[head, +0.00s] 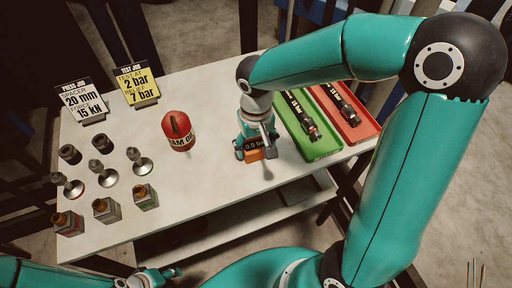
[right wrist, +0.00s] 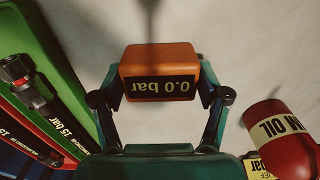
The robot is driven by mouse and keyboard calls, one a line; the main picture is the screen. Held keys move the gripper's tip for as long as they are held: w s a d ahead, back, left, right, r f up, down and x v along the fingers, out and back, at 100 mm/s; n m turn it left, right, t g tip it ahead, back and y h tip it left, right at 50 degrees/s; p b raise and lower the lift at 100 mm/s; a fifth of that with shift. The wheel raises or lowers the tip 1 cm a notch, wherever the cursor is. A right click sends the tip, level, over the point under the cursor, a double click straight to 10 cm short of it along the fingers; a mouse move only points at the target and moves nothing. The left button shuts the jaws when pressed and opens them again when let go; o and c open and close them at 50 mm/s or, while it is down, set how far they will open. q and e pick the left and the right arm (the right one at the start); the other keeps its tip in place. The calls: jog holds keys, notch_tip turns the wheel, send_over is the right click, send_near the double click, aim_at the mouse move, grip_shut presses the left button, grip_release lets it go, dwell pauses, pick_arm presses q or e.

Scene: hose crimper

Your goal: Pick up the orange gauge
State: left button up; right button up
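The orange gauge (head: 255,154) is a small block with a dark display reading 0.0 bar, near the right part of the table's front edge. In the right wrist view the gauge (right wrist: 160,62) sits between the two fingers, which meet its left and right sides. My right gripper (head: 254,145) points down over it and is shut on it. Whether the gauge touches the table or is just above it cannot be told. My left gripper (head: 165,274) is low in the head view, in front of the table; its finger opening is unclear.
A green tray (head: 318,151) and a red tray (head: 362,130) with dark hoses lie right of the gauge. A red oil can (head: 178,131) stands left of it. Several metal fittings and two signs (head: 137,85) (head: 80,101) occupy the table's left side.

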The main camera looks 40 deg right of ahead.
jog(key=c, duration=0.8)
jog(key=shift+r, duration=0.15)
